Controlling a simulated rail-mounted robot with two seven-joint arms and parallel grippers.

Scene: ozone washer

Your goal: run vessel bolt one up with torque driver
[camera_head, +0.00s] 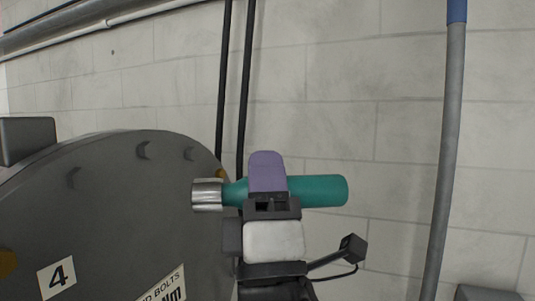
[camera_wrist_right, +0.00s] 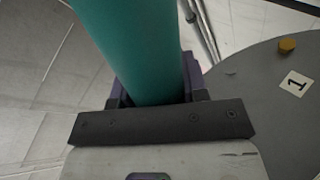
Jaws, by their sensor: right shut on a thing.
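The torque driver is a teal cylinder (camera_head: 318,190) with a silver socket end (camera_head: 207,195) pointing left in the head view. My right gripper (camera_head: 267,175) is shut around its body, with a purple finger across it; the teal body also fills the upper middle of the right wrist view (camera_wrist_right: 135,50). The vessel's round grey face (camera_head: 110,215) is at left. In the wrist view a yellow bolt head (camera_wrist_right: 287,46) sits near the label "1" (camera_wrist_right: 295,83). In the head view a yellow bolt (camera_head: 219,174) shows at the rim behind the socket. My left gripper is out of view.
A label "4" (camera_head: 57,277) and a partly hidden bolt sign (camera_head: 162,290) are on the vessel face. Another yellow bolt (camera_head: 7,263) is at the far left. Black cables (camera_head: 235,80) and a grey pipe (camera_head: 449,130) run along the block wall. Space right of the driver looks free.

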